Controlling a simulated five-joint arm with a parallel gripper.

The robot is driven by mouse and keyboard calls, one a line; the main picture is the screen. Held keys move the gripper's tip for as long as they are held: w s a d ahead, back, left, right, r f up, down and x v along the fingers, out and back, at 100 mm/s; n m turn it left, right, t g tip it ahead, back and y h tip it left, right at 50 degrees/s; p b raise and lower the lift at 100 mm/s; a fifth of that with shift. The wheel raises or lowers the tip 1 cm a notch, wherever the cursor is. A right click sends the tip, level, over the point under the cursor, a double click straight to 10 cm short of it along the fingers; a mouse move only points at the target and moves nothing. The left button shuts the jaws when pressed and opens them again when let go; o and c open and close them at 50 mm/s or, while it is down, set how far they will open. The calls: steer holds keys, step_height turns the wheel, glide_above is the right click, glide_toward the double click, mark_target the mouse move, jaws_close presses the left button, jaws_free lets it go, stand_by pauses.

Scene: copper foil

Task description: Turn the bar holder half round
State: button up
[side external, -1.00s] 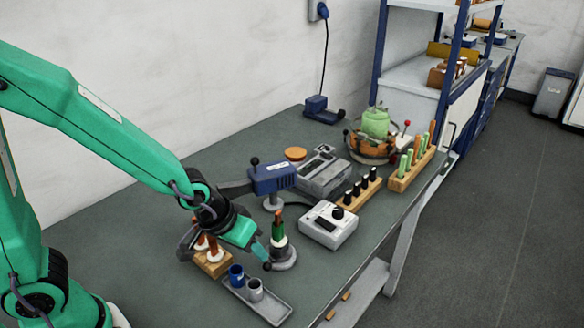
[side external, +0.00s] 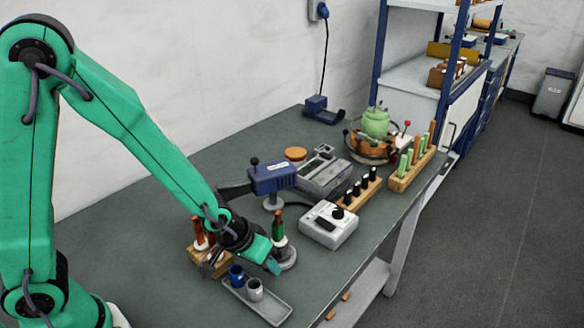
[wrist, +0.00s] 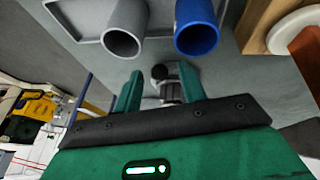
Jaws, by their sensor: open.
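The upright bar (side external: 278,224), copper above and green below, stands on a round grey base (side external: 289,259) with a white collar; I take this to be the bar holder. My gripper (side external: 271,265) is low at its left front side and hides part of the base. In the wrist view my gripper (wrist: 158,90) is open, its two green fingers apart. A dark ball knob (wrist: 160,72) on a grey part shows between the fingertips, with no visible grip on it. I cannot tell its exact depth.
A grey tray (side external: 272,312) with a blue cup (side external: 236,275) and a grey cup (side external: 255,289) lies close in front. A wooden block (side external: 195,256) with copper rods is just left, partly behind my wrist. A white control box (side external: 328,226) stands to the right.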

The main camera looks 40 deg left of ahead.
jaws_close()
steer(key=shift+a, duration=0.1)
steer(key=shift+a+m, duration=0.25)
steer(key=shift+m, duration=0.15)
jaws_free()
steer(key=shift+r, duration=0.15)
stand_by(0.4)
